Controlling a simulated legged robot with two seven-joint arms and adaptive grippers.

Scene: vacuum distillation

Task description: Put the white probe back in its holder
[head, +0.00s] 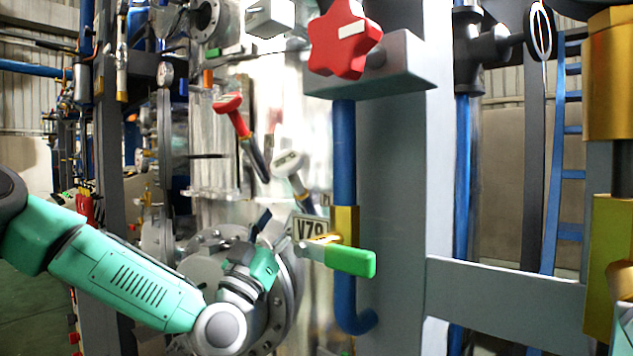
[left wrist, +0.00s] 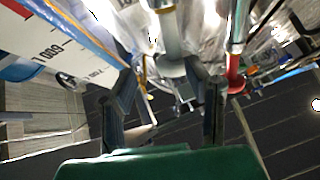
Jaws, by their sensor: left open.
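The white probe (head: 288,163) has a white rounded head and a pale stem that slants down to a dark lower end. It shows in the head view in front of the shiny metal vessel, just left of the blue pipe. A similar red-headed probe (head: 229,104) is up and to its left. I cannot tell whether the white probe sits in a holder. My left gripper (head: 268,228) is open below the white probe, apart from it. In the left wrist view its two dark fingers (left wrist: 166,100) are spread, with a grey cylindrical part beyond them.
A green-handled valve (head: 350,262) with a V79 tag (head: 310,228) is close to the right of my left gripper. A blue pipe (head: 344,150) and a red star knob (head: 343,40) stand above it. A round flange (head: 285,300) lies behind my wrist.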

